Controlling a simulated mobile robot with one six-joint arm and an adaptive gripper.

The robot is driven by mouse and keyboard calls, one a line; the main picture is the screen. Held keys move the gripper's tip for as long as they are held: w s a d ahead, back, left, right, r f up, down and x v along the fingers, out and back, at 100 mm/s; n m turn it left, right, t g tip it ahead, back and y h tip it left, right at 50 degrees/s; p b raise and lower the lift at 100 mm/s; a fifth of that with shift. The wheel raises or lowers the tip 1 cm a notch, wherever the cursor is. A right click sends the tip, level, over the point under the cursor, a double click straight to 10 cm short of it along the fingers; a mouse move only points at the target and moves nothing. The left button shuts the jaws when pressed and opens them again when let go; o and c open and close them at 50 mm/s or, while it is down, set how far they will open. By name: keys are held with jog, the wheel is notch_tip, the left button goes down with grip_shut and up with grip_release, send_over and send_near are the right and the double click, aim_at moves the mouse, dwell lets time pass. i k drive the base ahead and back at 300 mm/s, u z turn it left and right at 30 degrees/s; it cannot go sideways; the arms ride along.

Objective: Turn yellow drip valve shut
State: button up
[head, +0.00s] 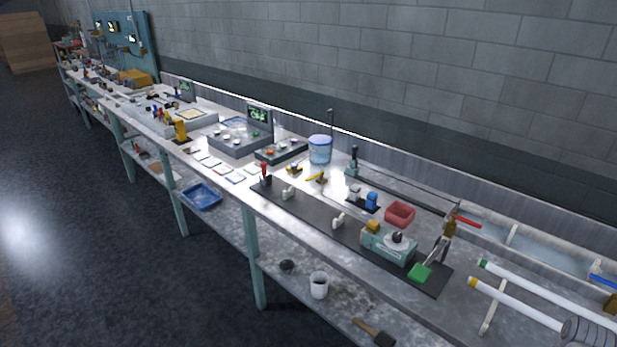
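A small yellow lever-like piece (316,177) lies on the bench just in front of a blue-lidded jar (320,150). It may be the yellow drip valve, but it is too small to tell its handle's angle or whether it is open or shut. My gripper does not show in this view.
The long bench (330,205) runs from back left to front right along a block wall. A dark mat holds a green unit (388,246). A red tray (400,214), a red-handled fitting (466,222) and white tubes (520,304) are at right. The floor at left is clear.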

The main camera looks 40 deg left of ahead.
aim_at(321, 172)
jog(key=u, duration=1.55)
jog(key=k, duration=1.3)
jog(key=z, duration=0.3)
jog(key=i, duration=1.7)
jog(key=u, duration=0.05)
